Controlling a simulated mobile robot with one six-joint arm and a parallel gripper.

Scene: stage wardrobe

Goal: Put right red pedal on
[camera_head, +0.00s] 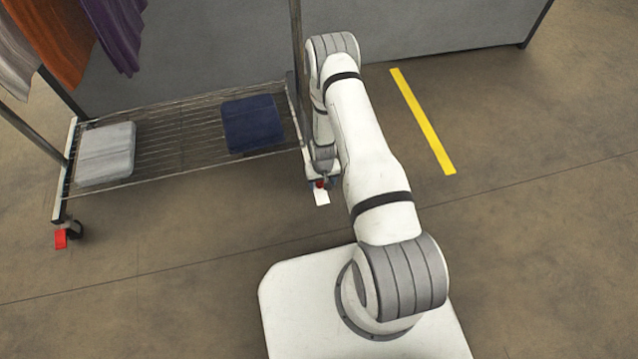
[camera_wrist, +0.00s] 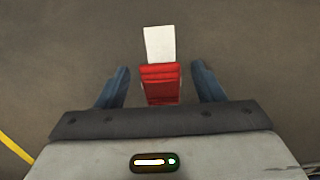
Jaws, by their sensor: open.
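The right red pedal (camera_wrist: 161,84) lies between the two blue fingers of my gripper (camera_wrist: 161,69) in the wrist view. The fingers stand apart, with a gap on each side of the pedal. A flat white piece (camera_wrist: 159,43) extends beyond the pedal's far edge. In the head view, a bit of the red pedal (camera_head: 320,183) and the white piece (camera_head: 321,198) show below my gripper (camera_head: 319,185), at the rack's right end. My arm hides the caster there.
The wheeled rack (camera_head: 170,170) holds a grey folded cloth (camera_head: 106,153) and a navy one (camera_head: 252,123). Its left caster (camera_head: 74,229) has another red pedal (camera_head: 61,239). A yellow floor strip (camera_head: 423,120) lies right of my arm. The front floor is clear.

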